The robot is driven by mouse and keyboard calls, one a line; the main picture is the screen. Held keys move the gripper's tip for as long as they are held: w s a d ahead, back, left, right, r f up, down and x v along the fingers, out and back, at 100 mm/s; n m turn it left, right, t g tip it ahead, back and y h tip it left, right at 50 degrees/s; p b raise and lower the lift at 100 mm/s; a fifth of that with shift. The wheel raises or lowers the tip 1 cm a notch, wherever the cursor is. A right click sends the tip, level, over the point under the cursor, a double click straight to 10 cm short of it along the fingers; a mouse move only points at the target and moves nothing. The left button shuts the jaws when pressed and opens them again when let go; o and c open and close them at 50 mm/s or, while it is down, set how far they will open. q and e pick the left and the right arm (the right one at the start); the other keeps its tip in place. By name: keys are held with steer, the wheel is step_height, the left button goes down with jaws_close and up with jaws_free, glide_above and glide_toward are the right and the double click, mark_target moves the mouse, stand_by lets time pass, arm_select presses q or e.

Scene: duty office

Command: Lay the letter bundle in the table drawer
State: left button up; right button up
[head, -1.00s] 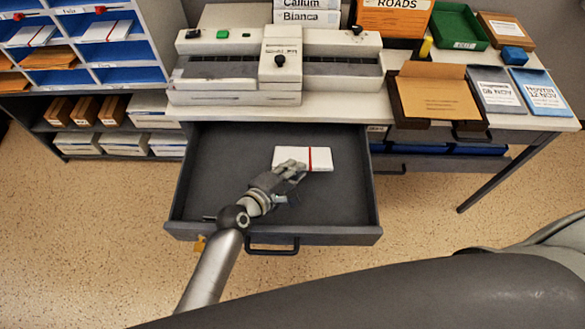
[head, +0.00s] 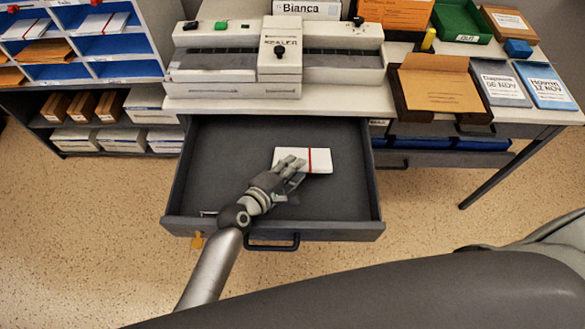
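The letter bundle (head: 319,160) is a white stack with a red band. It is over the floor of the open table drawer (head: 225,165), right of its middle; I cannot tell whether it rests flat on the drawer floor. My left gripper (head: 290,166) reaches into the drawer over the front edge, with its fingers at the left end of the bundle and covering that corner. Whether the fingers are closed on the bundle or only beside it does not show clearly. My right gripper is out of view.
A white sealer machine (head: 330,58) stands on the table (head: 380,98) above the drawer. An opened brown box (head: 440,90), two date pads (head: 500,85) and a green tray (head: 461,20) are to its right. A pigeonhole shelf (head: 150,68) stands left.

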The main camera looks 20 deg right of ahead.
arm_select(q)
steer(key=shift+o, duration=0.2)
steer(key=shift+s+a, duration=0.1)
steer(key=v, duration=1.1)
steer(key=shift+s+a+r, duration=0.2)
steer(key=shift+s+a, duration=0.05)
steer(key=shift+s, duration=0.05)
stand_by(0.4)
